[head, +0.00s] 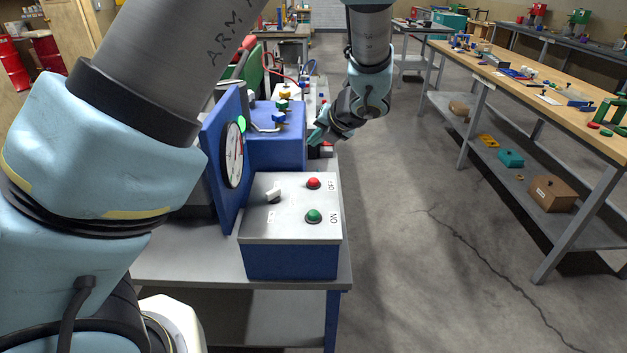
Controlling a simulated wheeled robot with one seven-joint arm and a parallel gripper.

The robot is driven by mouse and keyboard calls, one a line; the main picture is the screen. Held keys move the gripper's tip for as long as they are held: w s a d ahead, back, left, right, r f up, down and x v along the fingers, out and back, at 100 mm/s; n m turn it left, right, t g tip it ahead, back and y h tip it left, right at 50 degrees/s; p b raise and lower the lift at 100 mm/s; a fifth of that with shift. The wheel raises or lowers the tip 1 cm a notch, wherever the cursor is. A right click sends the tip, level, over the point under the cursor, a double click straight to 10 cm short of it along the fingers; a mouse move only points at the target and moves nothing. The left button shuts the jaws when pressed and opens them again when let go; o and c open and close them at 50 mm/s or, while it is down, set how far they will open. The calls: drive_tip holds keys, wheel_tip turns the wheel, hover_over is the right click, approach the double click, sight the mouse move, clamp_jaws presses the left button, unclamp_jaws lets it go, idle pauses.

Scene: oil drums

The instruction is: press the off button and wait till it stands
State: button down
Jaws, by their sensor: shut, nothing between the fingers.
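A control box (292,250) with a blue body and a grey top stands at the near end of a grey bench. On its top are the red button (313,183) by the word OFF, the green button (314,216) by the word ON, and a grey lever switch (273,196). My gripper (318,139) hangs behind the box, apart from the red button, near the side of a blue block-shaped housing (290,152). Its fingers look closed and hold nothing.
Valves with yellow, green and blue knobs (282,107) stand on the housing behind the box. A grey floor aisle (400,230) lies clear to the right. A long workbench (540,95) with tools and a lower shelf runs along the far right.

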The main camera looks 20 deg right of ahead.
drive_tip(key=b, duration=0.6)
hover_over(315, 183)
wheel_tip(315, 183, down, 7)
drive_tip(key=shift+r, duration=0.1)
drive_tip(key=shift+f+b, duration=0.45)
drive_tip(key=shift+f, duration=0.4)
drive_tip(key=shift+f, duration=0.1)
idle(0.8)
drive_tip(key=shift+f, duration=0.3)
drive_tip(key=shift+f+b, duration=0.35)
drive_tip(key=shift+f, duration=0.2)
idle(0.6)
drive_tip(key=shift+r, duration=0.1)
idle(1.0)
drive_tip(key=shift+r+p, duration=0.85)
drive_tip(key=shift+p, duration=0.2)
drive_tip(key=shift+r, duration=0.1)
